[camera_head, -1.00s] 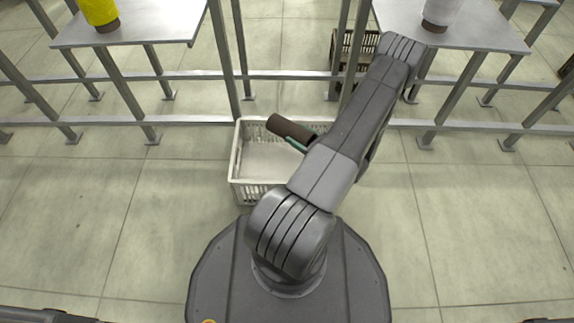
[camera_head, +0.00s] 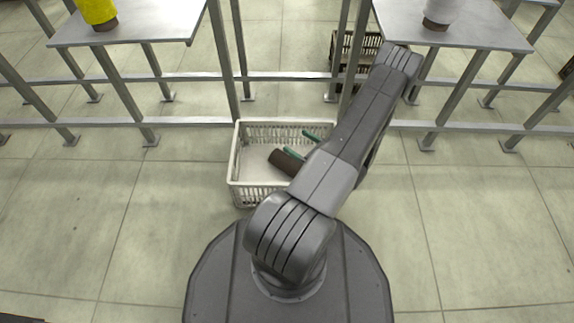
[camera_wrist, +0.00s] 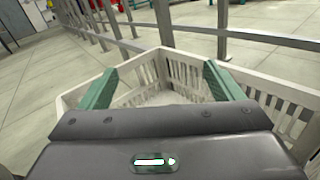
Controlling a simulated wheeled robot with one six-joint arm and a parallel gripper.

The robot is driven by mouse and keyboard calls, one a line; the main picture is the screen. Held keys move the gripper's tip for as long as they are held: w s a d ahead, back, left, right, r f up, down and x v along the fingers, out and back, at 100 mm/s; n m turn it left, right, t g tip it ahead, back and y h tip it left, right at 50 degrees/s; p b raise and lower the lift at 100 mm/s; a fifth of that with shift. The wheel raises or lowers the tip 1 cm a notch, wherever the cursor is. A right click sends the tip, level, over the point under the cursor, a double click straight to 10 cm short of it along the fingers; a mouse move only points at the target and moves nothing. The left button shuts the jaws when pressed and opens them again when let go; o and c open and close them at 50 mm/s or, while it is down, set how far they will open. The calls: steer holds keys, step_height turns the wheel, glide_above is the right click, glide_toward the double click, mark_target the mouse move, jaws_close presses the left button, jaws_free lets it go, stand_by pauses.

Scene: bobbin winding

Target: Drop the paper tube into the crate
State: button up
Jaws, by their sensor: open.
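The brown paper tube (camera_head: 283,161) shows inside the white crate (camera_head: 236,172) in the head view, low and tilted, partly hidden by my arm. Whether it lies on the crate floor or is still falling, I cannot tell. My gripper (camera_head: 301,144) is over the crate, its green fingers spread apart. In the wrist view my gripper (camera_wrist: 162,82) is open with nothing between its fingers, and the slatted walls of the crate (camera_wrist: 185,68) show beyond them. The tube does not show in the wrist view.
A metal table with a yellow bobbin (camera_head: 97,12) stands at the back left. Another table with a white bobbin (camera_head: 441,12) stands at the back right. Steel rails (camera_head: 180,122) run behind the crate. A dark crate (camera_head: 345,62) sits beyond them.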

steer(key=p+v, duration=0.3)
steer(key=v, duration=1)
steer(key=shift+s+d+p, duration=0.3)
steer(key=w+a+r+b, duration=0.2)
steer(key=w+a+r, duration=0.1)
steer(key=w+a, duration=0.5)
steer(key=a, duration=0.3)
steer(key=shift+w+r, duration=0.2)
steer(key=shift+r, duration=0.05)
